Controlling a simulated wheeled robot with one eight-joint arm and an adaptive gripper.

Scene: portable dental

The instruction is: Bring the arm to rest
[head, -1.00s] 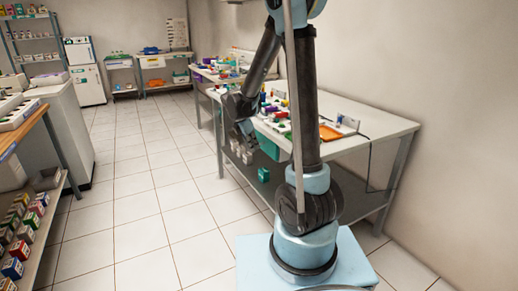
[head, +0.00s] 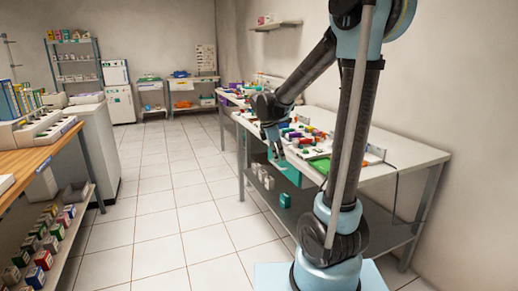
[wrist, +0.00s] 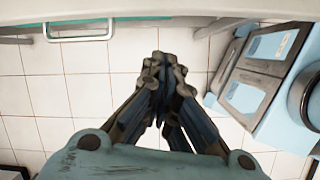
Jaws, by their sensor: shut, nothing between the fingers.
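My gripper (wrist: 163,75) is shut and empty in the wrist view, its fingertips together over the white tiled floor. In the head view my gripper (head: 275,150) hangs at the end of my bent arm, beside the near left edge of the white table (head: 400,152). It points downward and looks small there. Nothing is held.
Small coloured items and a green tray (head: 320,165) lie on the white table. A teal box (head: 284,200) stands on its lower shelf. A wooden counter (head: 45,155) with boxes is at left. Shelves (head: 75,65) stand at the back. The tiled floor (head: 165,195) between is clear.

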